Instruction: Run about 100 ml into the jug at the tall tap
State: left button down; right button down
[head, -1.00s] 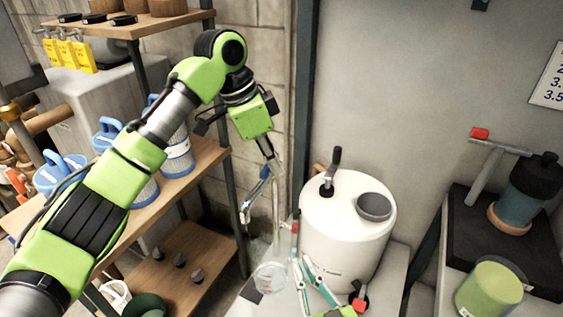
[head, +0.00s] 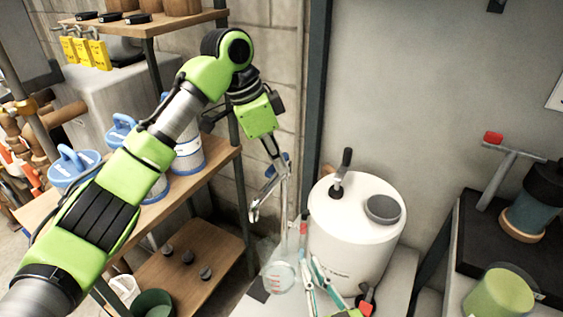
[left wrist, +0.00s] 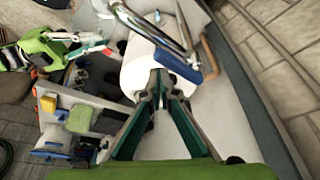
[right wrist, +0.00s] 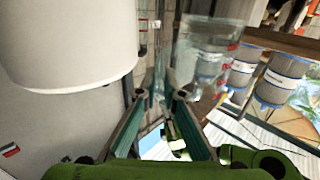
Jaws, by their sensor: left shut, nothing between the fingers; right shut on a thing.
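The tall tap (head: 256,207) is a silver pipe with a hooked spout, by the wall left of the white drum. Its blue lever (head: 277,166) also shows in the left wrist view (left wrist: 184,67). My left gripper (head: 279,161) is shut and empty, with its fingertips close by the lever; I cannot tell if they touch. The clear jug (head: 280,276) with red marks is below the spout; it shows blurred in the right wrist view (right wrist: 205,52). My right gripper (head: 318,271) is shut on the jug, at its handle side. I cannot make out any water level.
A white drum (head: 355,235) with a black handle stands just right of the jug. A wooden shelf (head: 222,160) with blue-lidded canisters (head: 187,150) is at left.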

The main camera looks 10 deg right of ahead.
pick_arm(q)
jog(key=shift+w+a, duration=0.15)
jog(key=shift+w, duration=0.15)
pick_arm(e)
jog(key=shift+a+r, duration=0.15)
jog(key=shift+s, duration=0.1)
pick_arm(q)
jog(key=s+d, duration=0.2)
jog(key=d, duration=0.2)
pick_arm(e)
jog(key=shift+w+a, duration=0.15)
jog(key=shift+w, duration=0.15)
jog(key=shift+s, duration=0.1)
pick_arm(q)
jog(key=w+v, duration=0.2)
jog(key=v, duration=0.8)
jog(key=shift+d, duration=0.35)
jog(key=shift+r, duration=0.1)
